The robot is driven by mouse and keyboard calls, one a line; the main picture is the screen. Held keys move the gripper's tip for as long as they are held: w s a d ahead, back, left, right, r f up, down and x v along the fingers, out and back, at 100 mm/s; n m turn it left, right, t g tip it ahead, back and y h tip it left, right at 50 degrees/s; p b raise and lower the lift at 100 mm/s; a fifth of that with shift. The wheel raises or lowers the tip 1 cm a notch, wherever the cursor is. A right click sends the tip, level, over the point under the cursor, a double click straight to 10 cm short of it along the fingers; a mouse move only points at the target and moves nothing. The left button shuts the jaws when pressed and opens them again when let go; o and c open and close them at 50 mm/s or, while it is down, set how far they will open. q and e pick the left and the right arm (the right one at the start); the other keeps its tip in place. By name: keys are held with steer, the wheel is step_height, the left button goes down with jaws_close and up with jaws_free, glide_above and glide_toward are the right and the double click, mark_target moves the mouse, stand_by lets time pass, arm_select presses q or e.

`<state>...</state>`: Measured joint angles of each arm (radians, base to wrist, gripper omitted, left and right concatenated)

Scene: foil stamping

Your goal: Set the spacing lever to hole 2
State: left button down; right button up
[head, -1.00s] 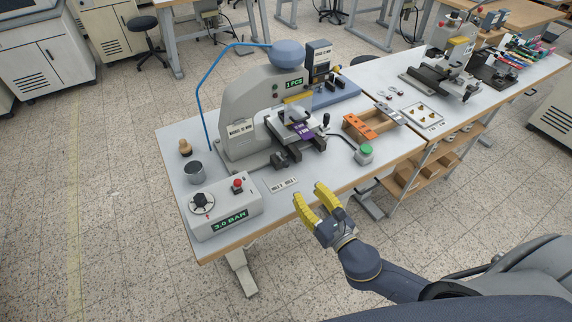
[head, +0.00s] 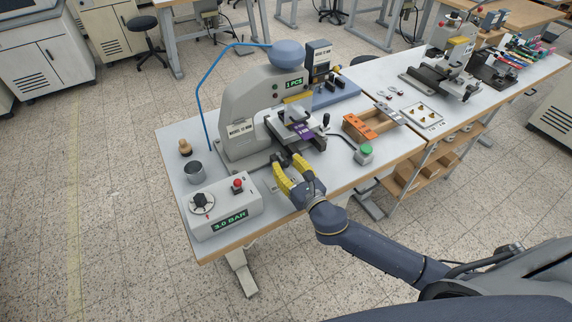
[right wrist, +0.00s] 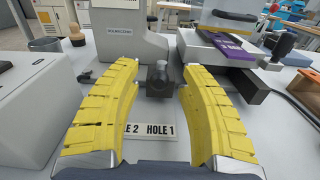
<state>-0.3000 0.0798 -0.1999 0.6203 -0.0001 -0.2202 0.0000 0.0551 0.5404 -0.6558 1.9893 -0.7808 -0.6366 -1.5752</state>
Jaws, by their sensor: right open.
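The stamping press (head: 240,115) stands on the white table. My right gripper (head: 287,163) has yellow fingers and is open. In the right wrist view its fingers (right wrist: 159,68) flank the knob, with visible gaps on both sides. I cannot tell which hole the lever is in. My left gripper is not in view.
The control box (head: 225,206) reading 3.0 BAR stands left of the gripper. A green button (head: 365,151) and a wooden tray (head: 370,125) are to the right. A purple piece (head: 303,131) lies on the press bed above the lever.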

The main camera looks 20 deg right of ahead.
steer(key=shift+w, duration=0.2)
steer(key=shift+o, duration=0.2)
jaws_close()
